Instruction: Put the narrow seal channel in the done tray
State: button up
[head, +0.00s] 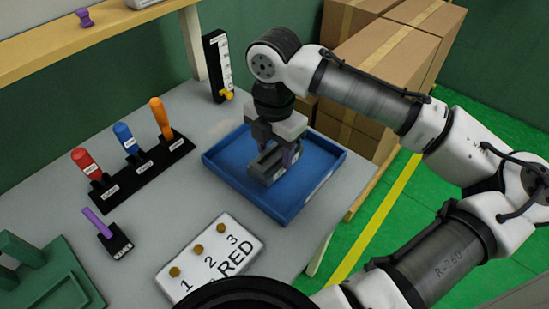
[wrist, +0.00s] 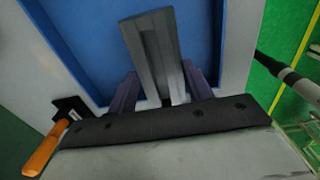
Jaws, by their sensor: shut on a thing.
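The narrow seal channel (head: 265,163) is a grey grooved bar. My gripper (head: 273,155) is shut on it, inside the outline of the blue done tray (head: 220,172) in the head view. In the wrist view the channel (wrist: 155,50) runs up the picture from between the two purple-grey fingers (wrist: 163,90), with the blue tray floor (wrist: 75,30) behind it. Whether the channel touches the tray floor I cannot tell. My gripper hides part of the channel in the head view.
A black rack (head: 140,172) holds red, blue and orange-handled tools left of the tray. A white RED board (head: 212,256) with knobs lies in front. A purple-handled tool (head: 97,222) and green fixture (head: 45,275) stand at left. Cardboard boxes (head: 375,60) stand behind right.

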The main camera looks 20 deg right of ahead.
aim_at(275, 161)
jog(key=shift+f, duration=1.9)
jog(key=shift+f, duration=0.15)
jog(key=o, duration=1.1)
jog(key=shift+c, duration=0.2)
notch_tip(275, 161, up, 12)
jog(key=b, duration=0.1)
jog(key=shift+r, duration=0.2)
jog(key=shift+s, duration=0.1)
